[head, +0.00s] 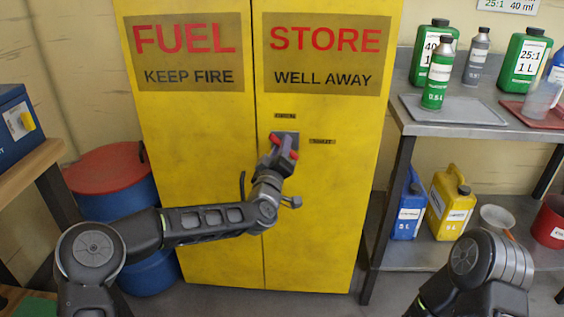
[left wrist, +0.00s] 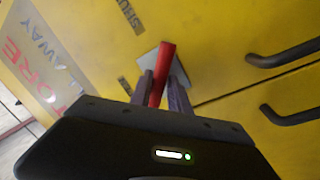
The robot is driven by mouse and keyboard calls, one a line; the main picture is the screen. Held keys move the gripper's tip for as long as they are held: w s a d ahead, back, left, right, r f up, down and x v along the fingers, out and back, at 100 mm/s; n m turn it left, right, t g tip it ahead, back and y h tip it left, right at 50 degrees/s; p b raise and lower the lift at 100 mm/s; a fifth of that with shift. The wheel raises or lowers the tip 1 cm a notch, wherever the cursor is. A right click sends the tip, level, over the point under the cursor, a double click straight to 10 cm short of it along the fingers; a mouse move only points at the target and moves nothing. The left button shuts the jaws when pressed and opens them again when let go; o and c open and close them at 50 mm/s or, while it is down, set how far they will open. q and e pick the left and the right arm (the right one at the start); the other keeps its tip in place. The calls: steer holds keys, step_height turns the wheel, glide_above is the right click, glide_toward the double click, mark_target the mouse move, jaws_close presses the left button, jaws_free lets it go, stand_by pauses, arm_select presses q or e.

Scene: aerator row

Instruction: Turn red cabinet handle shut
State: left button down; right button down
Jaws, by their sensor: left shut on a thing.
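The red handle (left wrist: 162,72) sits on a pale plate (left wrist: 148,60) on the yellow cabinet's right door. In the left wrist view it stands between my two fingers as a bar tilted slightly from upright. My left gripper (left wrist: 163,92) is shut on it. In the head view, my left gripper (head: 284,152) covers most of the handle, with red showing at its fingers; the handle's exact angle is hard to tell there. A small label (head: 285,116) is above the plate. Another (head: 322,141), partly readable as "SHU" in the wrist view, is to its right. My right gripper is out of view.
Black door pulls (left wrist: 285,50) flank the door seam below the handle. A blue drum (head: 125,205) with a red lid stands left of the cabinet. A metal shelf (head: 425,128) with bottles and trays stands close on the right.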

arm_select(q)
steer(key=n+b, duration=0.2)
steer(key=n+y+b, duration=0.1)
steer(key=n+b, duration=0.2)
steer(key=n+t+y+b, duration=0.1)
steer(key=n+b, duration=0.1)
steer(key=shift+f+b, duration=0.35)
steer(key=shift+r+n+y+b, duration=0.15)
steer(key=shift+n+y+b, duration=0.25)
steer(key=shift+n+b, duration=1.1)
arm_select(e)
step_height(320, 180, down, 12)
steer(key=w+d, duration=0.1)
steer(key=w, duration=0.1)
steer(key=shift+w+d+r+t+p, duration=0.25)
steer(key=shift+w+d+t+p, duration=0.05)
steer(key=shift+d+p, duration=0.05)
arm_select(q)
steer(key=shift+n, duration=0.4)
steer(key=c, duration=1.3)
jaws_free()
steer(key=shift+o, duration=0.2)
steer(key=shift+s, duration=0.15)
